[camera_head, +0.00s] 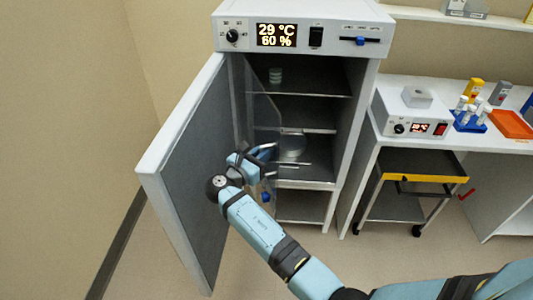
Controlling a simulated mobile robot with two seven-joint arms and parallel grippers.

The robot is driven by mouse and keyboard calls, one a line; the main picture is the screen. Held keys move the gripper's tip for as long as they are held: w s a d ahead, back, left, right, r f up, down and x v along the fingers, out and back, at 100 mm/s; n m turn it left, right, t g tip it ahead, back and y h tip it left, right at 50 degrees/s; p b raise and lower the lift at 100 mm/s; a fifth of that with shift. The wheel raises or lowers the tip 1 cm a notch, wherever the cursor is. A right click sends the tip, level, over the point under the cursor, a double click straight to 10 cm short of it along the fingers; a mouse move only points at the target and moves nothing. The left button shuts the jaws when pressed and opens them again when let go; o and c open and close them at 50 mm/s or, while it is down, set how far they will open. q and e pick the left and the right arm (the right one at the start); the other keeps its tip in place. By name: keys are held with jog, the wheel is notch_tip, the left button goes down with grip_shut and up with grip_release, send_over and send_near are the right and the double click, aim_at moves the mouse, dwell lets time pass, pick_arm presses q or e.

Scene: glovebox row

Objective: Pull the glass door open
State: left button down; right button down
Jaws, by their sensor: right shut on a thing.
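The glass door (262,112) is a clear pane hinged at the left of the white cabinet's opening. It stands ajar, its free edge angled out from the shelves. My right gripper (268,153) is at the pane's free side, in front of the lower shelves. It is shut on the glass door's handle, which is mostly hidden by the fingers. My right arm comes in from the lower right. My left gripper is not in view.
The cabinet's solid outer door (205,150) is swung wide open to the left, close to my right wrist. Shelves inside hold a small stack of dishes (275,75) and a round dish (291,143). A bench (455,85) and a yellow-edged cart (425,165) stand at right.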

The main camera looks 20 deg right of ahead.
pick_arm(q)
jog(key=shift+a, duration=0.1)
pick_arm(e)
jog(key=shift+w+a, duration=0.1)
jog(key=shift+a, duration=0.25)
jog(key=c, duration=1.5)
grip_release()
jog(key=shift+w, duration=0.1)
